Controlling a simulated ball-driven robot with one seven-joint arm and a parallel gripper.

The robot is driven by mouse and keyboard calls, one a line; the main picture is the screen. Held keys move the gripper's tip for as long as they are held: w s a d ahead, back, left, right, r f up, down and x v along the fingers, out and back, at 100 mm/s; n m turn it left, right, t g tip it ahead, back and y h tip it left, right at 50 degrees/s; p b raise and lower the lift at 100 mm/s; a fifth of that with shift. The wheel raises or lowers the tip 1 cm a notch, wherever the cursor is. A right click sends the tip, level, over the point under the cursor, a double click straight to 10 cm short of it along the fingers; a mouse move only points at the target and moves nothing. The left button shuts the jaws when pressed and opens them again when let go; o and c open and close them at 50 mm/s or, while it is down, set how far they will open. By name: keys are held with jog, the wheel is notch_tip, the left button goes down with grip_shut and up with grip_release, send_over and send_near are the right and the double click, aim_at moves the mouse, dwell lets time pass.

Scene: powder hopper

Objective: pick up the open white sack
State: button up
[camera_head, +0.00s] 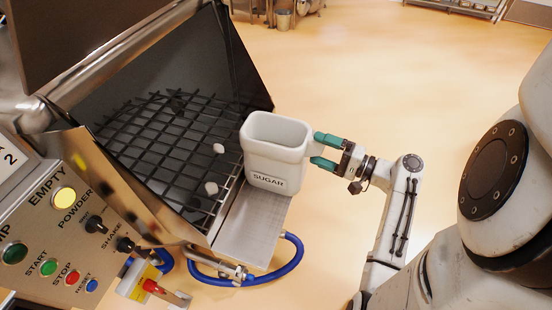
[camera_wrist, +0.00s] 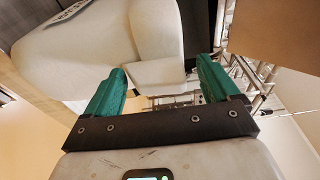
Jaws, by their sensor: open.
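The open white sack (camera_head: 276,158), labelled SUGAR, stands upright on a metal shelf at the right edge of the hopper in the head view. Its open top faces up. My gripper (camera_head: 318,150) is at the sack's right side, with its green fingers apart and pointing at it. In the wrist view, the sack (camera_wrist: 150,35) fills the upper middle beyond my gripper (camera_wrist: 161,78), and a narrower part of it shows between the two fingers. I cannot tell whether the fingertips touch it.
The metal shelf (camera_head: 245,230) is bare in front of the sack. A blue hose (camera_head: 285,265) hangs below. A control panel (camera_head: 60,230) stands at lower left. Open floor (camera_head: 400,80) lies behind.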

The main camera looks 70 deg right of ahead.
jog(key=shift+w, duration=0.25)
jog(key=shift+c, duration=0.4)
jog(key=c, duration=1)
jog(key=shift+r, duration=0.1)
jog(key=shift+c, duration=0.9)
jog(key=shift+r, duration=0.15)
